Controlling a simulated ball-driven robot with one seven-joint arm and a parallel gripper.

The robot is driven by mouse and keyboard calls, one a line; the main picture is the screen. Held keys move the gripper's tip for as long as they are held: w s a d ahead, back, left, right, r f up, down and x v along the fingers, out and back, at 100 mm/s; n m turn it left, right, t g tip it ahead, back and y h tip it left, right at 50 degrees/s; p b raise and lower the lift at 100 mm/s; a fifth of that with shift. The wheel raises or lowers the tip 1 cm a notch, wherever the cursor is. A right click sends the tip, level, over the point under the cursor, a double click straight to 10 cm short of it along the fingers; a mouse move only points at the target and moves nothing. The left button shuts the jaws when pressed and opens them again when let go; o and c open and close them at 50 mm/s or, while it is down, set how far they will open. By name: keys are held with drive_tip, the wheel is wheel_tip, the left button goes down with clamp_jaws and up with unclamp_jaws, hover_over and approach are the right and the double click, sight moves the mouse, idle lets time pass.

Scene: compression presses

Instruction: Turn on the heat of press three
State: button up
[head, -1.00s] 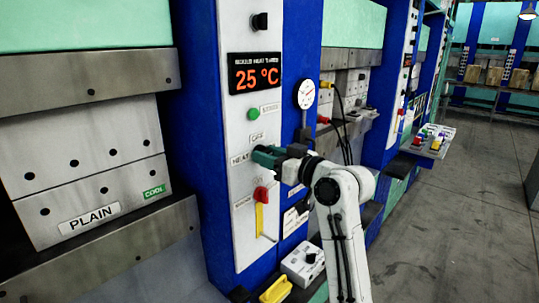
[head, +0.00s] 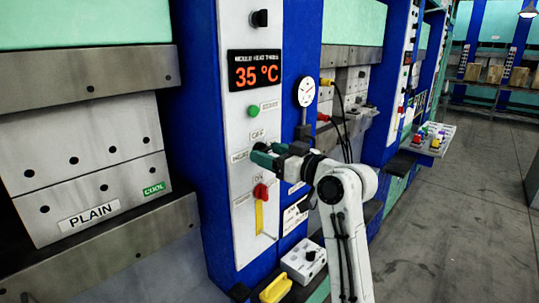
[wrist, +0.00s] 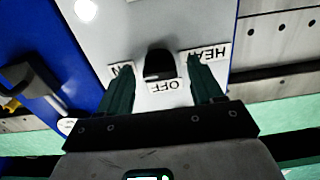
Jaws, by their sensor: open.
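The heat knob (wrist: 160,64) is black and shows in the wrist view, with an OFF label (wrist: 166,86), a HEAT label (wrist: 208,51) and a partly hidden third label around it. My gripper (wrist: 159,75) is open, one finger on each side of the knob, with a gap to it.
A dial gauge (head: 306,92) is to the right. A yellow object (head: 276,290) and a white control box (head: 303,261) sit below. Floor is clear at right.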

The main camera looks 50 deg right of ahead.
drive_tip(key=s+b, duration=0.2)
drive_tip(key=s, duration=0.8)
drive_tip(key=shift+d, duration=0.2)
drive_tip(key=shift+f, duration=0.15)
drive_tip(key=s+a+f+g, duration=0.2)
drive_tip(key=a+f+g, duration=0.15)
drive_tip(key=f, duration=0.65)
drive_tip(key=s+a+f+m+g, duration=0.1)
drive_tip(key=a+f+g, duration=0.3)
drive_tip(key=f, duration=0.5)
drive_tip(key=s+a+f+g, duration=0.2)
drive_tip(key=a+f, duration=0.3)
drive_tip(key=f, duration=0.5)
drive_tip(key=s+a+f+g, duration=0.2)
drive_tip(key=s+f+g, duration=0.1)
drive_tip(key=s+f, duration=0.4)
drive_tip(key=s+a+f+g, duration=0.3)
drive_tip(key=s+f, duration=0.4)
drive_tip(key=s, duration=0.5)
drive_tip(key=shift+s+a+f+g+h, duration=0.25)
drive_tip(key=shift+g+h, duration=0.15)
drive_tip(key=shift+g, duration=0.35)
